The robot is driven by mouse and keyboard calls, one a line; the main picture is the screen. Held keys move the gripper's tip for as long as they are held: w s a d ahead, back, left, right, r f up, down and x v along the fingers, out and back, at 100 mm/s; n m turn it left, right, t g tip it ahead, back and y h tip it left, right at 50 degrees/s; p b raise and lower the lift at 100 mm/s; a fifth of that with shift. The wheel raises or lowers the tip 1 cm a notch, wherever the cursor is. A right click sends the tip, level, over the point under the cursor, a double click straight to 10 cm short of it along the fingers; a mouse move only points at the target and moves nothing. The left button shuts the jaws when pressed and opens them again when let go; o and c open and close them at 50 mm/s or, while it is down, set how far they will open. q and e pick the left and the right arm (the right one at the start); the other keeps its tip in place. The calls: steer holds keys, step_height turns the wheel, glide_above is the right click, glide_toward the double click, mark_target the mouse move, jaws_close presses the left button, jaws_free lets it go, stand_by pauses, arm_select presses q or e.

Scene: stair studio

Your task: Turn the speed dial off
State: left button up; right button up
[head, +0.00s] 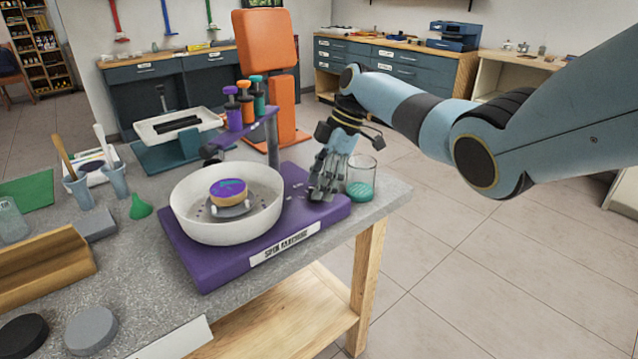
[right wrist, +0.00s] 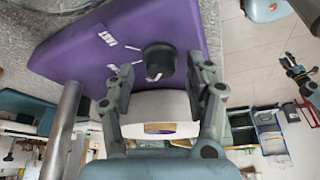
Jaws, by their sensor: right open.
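The purple spin machine (head: 200,264) stands on the grey table with a white bowl (head: 185,207) on it. My right gripper (head: 325,187) is over the right part of its top and hides the dial in the head view. In the right wrist view the black speed dial (right wrist: 158,59) sits on the purple top (right wrist: 75,55), with a white mark on it and white labels and ticks beside it. The open fingers of my right gripper (right wrist: 160,70) lie on either side of the dial in that view. I cannot tell whether they touch it.
A glass beaker with green contents (head: 361,182) stands right beside my right gripper near the table edge. A post with colored bottles (head: 240,107) rises behind the bowl. Cups, a green funnel (head: 140,207) and dark discs are at left.

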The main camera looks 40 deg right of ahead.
steer(key=v, duration=1.1)
steer(key=shift+r, duration=0.2)
